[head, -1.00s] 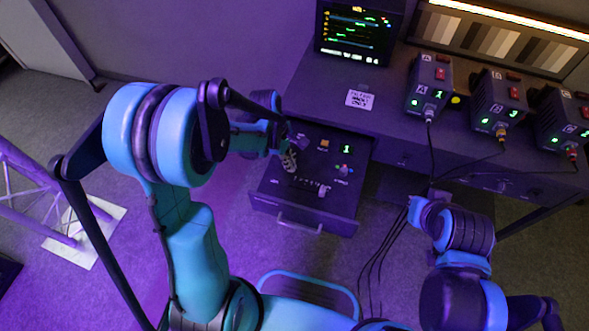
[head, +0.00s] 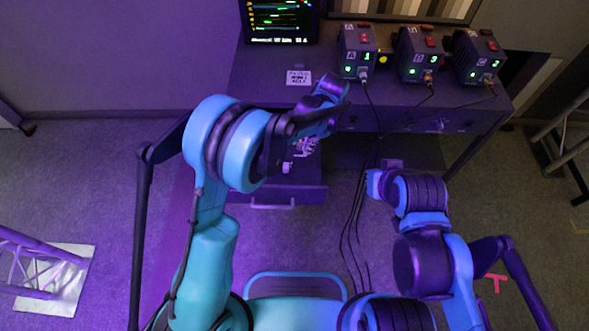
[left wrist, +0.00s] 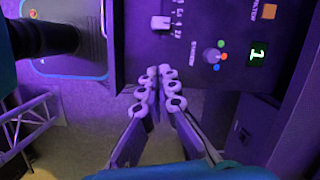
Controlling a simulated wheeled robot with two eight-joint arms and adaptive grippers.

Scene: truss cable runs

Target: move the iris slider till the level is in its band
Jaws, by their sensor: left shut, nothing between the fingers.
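The drawer panel (left wrist: 185,35) is partly hidden by my left arm in the head view. In the left wrist view a pale slider knob (left wrist: 160,22) sits beside white scale marks; it also shows in the head view (head: 287,168). The word printed along its track is too small to read surely. My left gripper (left wrist: 158,72) is shut and empty, its fingertips near the panel, apart from the slider knob. In the head view it is right of that knob (head: 308,146). The monitor (head: 279,20) shows coloured level lines, too small to read. My right gripper (head: 383,175) is low beside the bench, its fingers unclear.
A round selector (left wrist: 212,55) with coloured dots, a green display reading 1 (left wrist: 258,53) and an orange square (left wrist: 269,11) share the panel. Several cables (head: 358,210) hang from boxes on the bench (head: 260,72). A drawer handle (head: 273,205) juts out in front.

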